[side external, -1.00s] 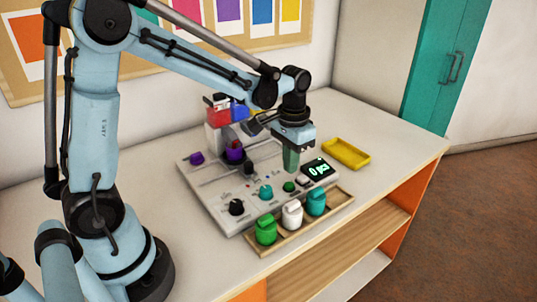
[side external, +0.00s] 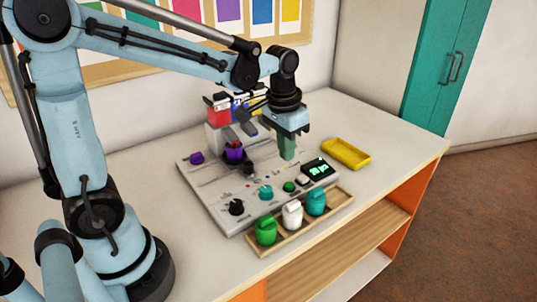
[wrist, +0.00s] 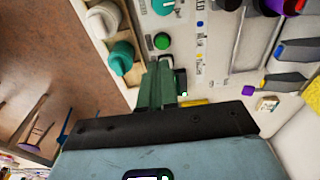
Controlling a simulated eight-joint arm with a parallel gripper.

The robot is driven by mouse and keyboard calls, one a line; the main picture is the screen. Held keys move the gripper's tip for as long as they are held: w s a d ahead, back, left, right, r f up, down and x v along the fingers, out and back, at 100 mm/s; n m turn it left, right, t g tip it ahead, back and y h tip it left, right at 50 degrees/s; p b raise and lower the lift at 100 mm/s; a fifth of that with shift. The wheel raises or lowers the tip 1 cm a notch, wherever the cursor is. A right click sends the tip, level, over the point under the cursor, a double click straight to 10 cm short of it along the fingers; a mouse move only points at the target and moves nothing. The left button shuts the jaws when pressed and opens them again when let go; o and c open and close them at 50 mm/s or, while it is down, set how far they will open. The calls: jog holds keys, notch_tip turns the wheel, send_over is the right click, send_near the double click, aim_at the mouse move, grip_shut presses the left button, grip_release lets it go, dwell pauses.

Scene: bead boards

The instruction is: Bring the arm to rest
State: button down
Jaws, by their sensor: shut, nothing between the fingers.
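My gripper (side external: 288,149) hangs fingers down above the right part of the grey bead board (side external: 213,205), close to its small dark display (side external: 319,170). Its two green fingers are together with nothing between them. In the wrist view the gripper (wrist: 163,68) shows shut fingers over the board near a round green button (wrist: 162,41). The fingertips look clear of the board's surface. My gripper hides part of the board behind it.
A wooden tray (side external: 253,251) along the board's front holds green, white and teal knobbed pieces. A yellow tray (side external: 346,153) lies to the right. The tabletop's right end is clear.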

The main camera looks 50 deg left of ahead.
jog(key=s+d+r+t, duration=0.1)
jog(key=s+t, duration=0.5)
jog(key=s, duration=0.2)
jog(key=shift+s+d+r, duration=0.2)
jog(key=shift+s+r, duration=0.1)
jog(key=shift+r, duration=0.1)
